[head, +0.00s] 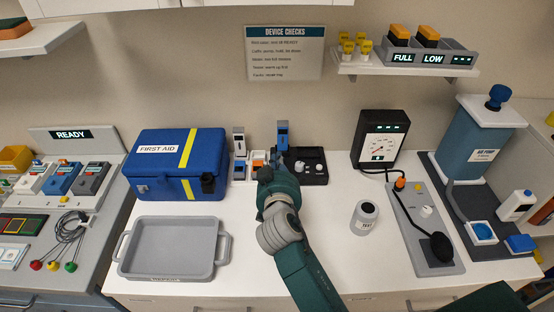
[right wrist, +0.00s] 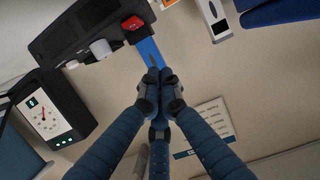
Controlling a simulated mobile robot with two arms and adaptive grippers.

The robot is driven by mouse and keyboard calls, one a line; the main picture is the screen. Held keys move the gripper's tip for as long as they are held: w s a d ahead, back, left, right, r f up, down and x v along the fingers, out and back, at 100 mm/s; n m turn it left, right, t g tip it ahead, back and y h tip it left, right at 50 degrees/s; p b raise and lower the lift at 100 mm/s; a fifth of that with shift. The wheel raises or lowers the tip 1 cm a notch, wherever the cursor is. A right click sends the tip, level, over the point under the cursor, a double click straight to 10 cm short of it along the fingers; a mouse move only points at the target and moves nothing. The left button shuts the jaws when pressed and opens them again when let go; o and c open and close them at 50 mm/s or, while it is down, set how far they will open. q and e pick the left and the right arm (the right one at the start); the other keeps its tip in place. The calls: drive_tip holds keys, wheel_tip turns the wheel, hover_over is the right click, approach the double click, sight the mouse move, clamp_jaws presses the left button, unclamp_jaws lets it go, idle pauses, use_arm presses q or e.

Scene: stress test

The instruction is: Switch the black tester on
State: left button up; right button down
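The black tester (head: 319,178) is a low black box with white knobs at the back of the bench, partly hidden behind my right gripper. In the right wrist view the black tester (right wrist: 72,36) shows at the upper left, with a white knob (right wrist: 101,48) and a red switch (right wrist: 133,23). Whether the switch is on is not clear. My right gripper (head: 281,152) is at the tester's left end, and its fingers (right wrist: 161,74) look closed together. A narrow blue upright piece (right wrist: 149,50) lies in line with the fingertips; contact cannot be told. My left gripper is out of view.
A blue first aid box (head: 160,170) and grey tray (head: 165,273) are to the left. Bench is clear around the bottle.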

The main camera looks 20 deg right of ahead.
drive_tip(key=x, duration=0.4)
drive_tip(key=shift+r+p, duration=0.15)
drive_tip(key=shift+p, duration=0.25)
drive_tip(key=f, duration=0.2)
drive_tip(key=shift+w+d+f, duration=0.1)
drive_tip(key=shift+w+f, duration=0.25)
drive_tip(key=shift+f, duration=0.05)
drive_tip(key=shift+s+f, duration=0.1)
drive_tip(key=shift+f, duration=0.7)
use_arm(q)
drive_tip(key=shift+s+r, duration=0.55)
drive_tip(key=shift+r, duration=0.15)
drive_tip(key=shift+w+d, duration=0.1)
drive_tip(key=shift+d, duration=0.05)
use_arm(e)
drive_tip(key=shift+f+g+p, duration=0.35)
drive_tip(key=shift+g+p, duration=0.15)
drive_tip(key=shift+p, duration=0.55)
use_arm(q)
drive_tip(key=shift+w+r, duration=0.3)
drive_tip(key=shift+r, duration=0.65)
use_arm(e)
drive_tip(key=shift+w, duration=0.25)
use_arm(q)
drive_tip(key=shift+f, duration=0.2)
use_arm(e)
drive_tip(key=shift+w+d+r, duration=0.2)
drive_tip(key=shift+w, duration=0.45)
